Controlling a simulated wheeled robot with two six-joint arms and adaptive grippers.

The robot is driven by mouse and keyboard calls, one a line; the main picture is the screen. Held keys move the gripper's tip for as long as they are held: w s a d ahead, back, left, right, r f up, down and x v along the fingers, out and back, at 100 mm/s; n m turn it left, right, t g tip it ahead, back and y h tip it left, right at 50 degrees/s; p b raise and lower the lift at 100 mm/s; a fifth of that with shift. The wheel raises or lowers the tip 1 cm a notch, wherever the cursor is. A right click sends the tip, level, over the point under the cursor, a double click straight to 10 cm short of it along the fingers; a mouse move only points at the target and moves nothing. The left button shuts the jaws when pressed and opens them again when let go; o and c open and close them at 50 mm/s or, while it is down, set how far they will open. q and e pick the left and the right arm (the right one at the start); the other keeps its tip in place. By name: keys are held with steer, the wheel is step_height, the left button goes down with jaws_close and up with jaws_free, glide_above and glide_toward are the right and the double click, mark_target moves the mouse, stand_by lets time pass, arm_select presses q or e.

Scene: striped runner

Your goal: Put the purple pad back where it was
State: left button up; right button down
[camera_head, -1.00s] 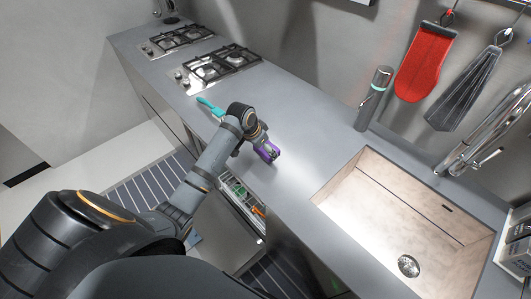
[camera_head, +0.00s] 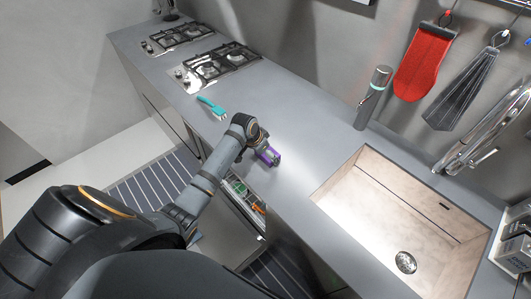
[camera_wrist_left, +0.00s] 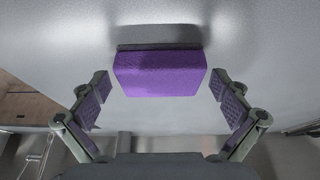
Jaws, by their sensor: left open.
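The purple pad (camera_wrist_left: 160,75) is a small block on the grey countertop, in the upper middle of the left wrist view. It casts a dark shadow along its far side. In the head view the pad (camera_head: 272,158) shows small at the gripper's tip, near the counter's front edge. My left gripper (camera_wrist_left: 160,88) is open, with one purple-lined finger on each side of the pad. A gap shows between the pad and each finger. My right gripper is in neither view.
A teal brush (camera_head: 210,106) lies left of the arm, near the hob (camera_head: 215,66). An open drawer (camera_head: 238,205) with green and orange items is below the counter edge. The sink (camera_head: 335,190) is to the right, with a grey bottle (camera_head: 373,98) behind. Counter between is clear.

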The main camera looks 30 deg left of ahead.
arm_select(q)
steer(key=shift+r, duration=0.1)
steer(key=b+v, duration=0.1)
steer(key=v, duration=1.1)
steer(key=shift+w+r, duration=0.1)
